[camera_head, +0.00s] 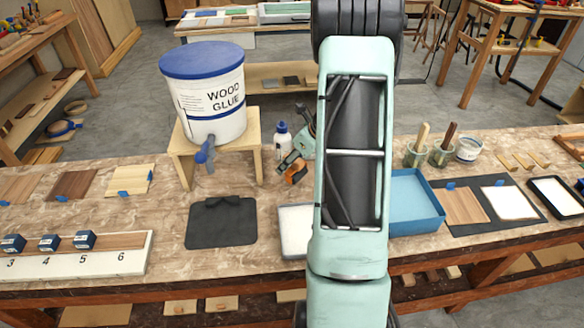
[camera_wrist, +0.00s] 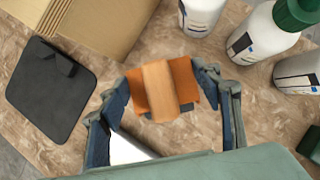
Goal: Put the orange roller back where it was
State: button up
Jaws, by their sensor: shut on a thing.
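The orange roller (camera_head: 293,172) is in my gripper (camera_head: 298,152), near the wooden stand in the head view. In the wrist view the roller (camera_wrist: 160,88) shows an orange body with a paler wooden-coloured band, between the two fingers of my gripper (camera_wrist: 165,82). The fingers are shut on it. It appears to be over the bench; I cannot tell whether it touches the surface. My arm hides part of the bench behind and below it.
The wood glue bucket (camera_head: 203,95) stands on a wooden stand (camera_head: 256,150). A white bottle (camera_head: 282,142) is close behind the roller. A black mat (camera_head: 222,228), a white tray (camera_head: 296,232) and a blue tray (camera_head: 415,205) lie nearby. Bench between the mat and stand is clear.

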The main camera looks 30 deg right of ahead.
aim_at(292, 170)
notch_tip(292, 170, down, 3)
jog(key=shift+s+f+b, duration=0.1)
jog(key=shift+f+b, duration=0.25)
jog(key=shift+b, duration=0.15)
jog(key=shift+s+f, duration=0.1)
jog(key=shift+f, duration=0.15)
jog(key=c, duration=0.4)
jog(key=o, duration=1.5)
jog(key=shift+f, duration=0.1)
jog(key=shift+r, duration=0.25)
